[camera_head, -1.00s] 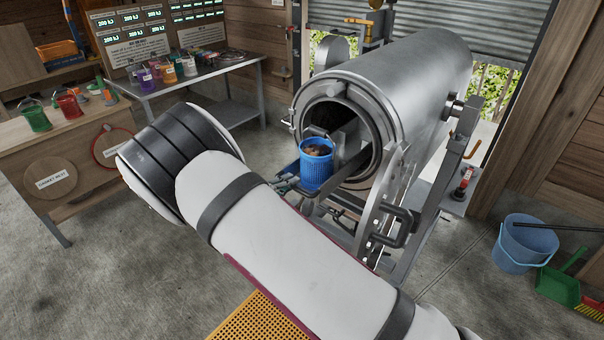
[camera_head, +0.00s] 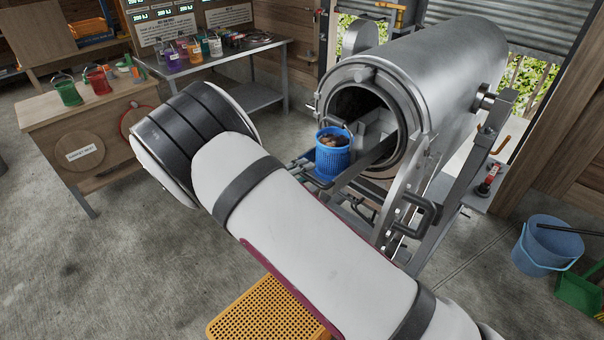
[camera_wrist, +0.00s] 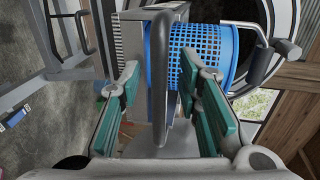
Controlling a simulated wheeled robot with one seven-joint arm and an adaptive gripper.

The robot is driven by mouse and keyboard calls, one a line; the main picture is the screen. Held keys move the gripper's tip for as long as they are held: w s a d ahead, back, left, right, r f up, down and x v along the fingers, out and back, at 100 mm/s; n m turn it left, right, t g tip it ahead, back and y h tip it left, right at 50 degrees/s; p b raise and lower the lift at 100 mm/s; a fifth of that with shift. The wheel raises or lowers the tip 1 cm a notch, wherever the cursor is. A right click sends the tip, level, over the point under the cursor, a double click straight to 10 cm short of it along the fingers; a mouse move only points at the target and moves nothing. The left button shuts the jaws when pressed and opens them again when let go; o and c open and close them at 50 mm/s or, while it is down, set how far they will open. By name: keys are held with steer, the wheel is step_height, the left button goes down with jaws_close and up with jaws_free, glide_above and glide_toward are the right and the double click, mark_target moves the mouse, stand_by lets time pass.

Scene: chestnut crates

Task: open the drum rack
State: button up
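The metal drum (camera_head: 450,75) lies on its side on a frame, its round mouth open toward me. A rack arm (camera_head: 375,150) sticks out of the mouth. A blue perforated basket (camera_head: 333,160) with brown contents sits at the mouth; it also shows in the wrist view (camera_wrist: 215,50). My gripper (camera_wrist: 160,68) is hidden behind my arm in the head view. In the wrist view its green-padded fingers are spread, one on each side of a grey bar handle (camera_wrist: 162,100). Gaps show between the pads and the bar.
A wooden bench (camera_head: 90,125) with coloured pots stands at left. A metal table (camera_head: 215,65) with jars stands behind it. A yellow perforated platform (camera_head: 265,315) is at the front. A blue bucket (camera_head: 545,245) stands at right. The left floor is clear.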

steer(key=v, duration=1.2)
stand_by(0.4)
